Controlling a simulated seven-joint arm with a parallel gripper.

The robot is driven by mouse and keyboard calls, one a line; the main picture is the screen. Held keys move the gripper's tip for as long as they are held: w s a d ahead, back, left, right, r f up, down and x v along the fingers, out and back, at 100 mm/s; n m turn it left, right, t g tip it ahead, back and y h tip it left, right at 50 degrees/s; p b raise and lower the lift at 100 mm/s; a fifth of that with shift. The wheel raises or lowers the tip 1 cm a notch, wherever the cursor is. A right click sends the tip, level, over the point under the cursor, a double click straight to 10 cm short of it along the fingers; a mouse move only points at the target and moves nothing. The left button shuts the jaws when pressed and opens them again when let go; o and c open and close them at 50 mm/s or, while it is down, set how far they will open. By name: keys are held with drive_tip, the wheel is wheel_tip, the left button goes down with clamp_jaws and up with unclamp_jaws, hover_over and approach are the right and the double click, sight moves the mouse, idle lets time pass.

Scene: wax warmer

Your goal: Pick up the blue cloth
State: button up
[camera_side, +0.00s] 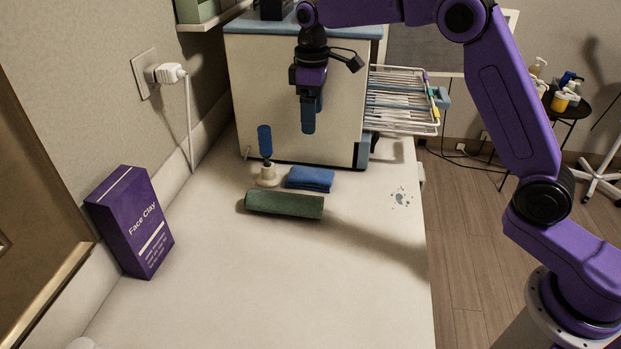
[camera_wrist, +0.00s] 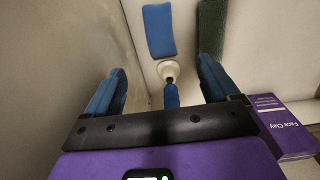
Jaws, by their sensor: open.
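The blue cloth (camera_side: 310,179) lies folded on the white counter, in front of the cream cabinet and just behind a rolled green towel. In the wrist view the blue cloth (camera_wrist: 158,30) shows at the top middle, beyond the fingertips. My gripper (camera_side: 309,128) points down, high above the counter and behind the cloth in the side view, with nothing held. In the wrist view my gripper (camera_wrist: 155,78) shows its two blue fingers wide apart.
A blue-handled tool (camera_side: 265,140) stands in a cream holder (camera_side: 268,174) left of the cloth. The green towel (camera_side: 284,203) lies close in front. A purple Face Clay box (camera_side: 130,222) stands at left. The cabinet (camera_side: 285,100) rises behind. The front counter is clear.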

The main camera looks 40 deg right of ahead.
hover_over(310, 172)
drive_tip(key=f, duration=1.1)
drive_tip(key=shift+s+d+f, duration=0.2)
drive_tip(key=shift+f, duration=0.15)
drive_tip(key=shift+w+a+f, duration=0.1)
drive_tip(key=shift+f, duration=1.35)
drive_tip(key=shift+a+f, duration=0.1)
drive_tip(key=shift+f, duration=1.3)
drive_tip(key=c, duration=1)
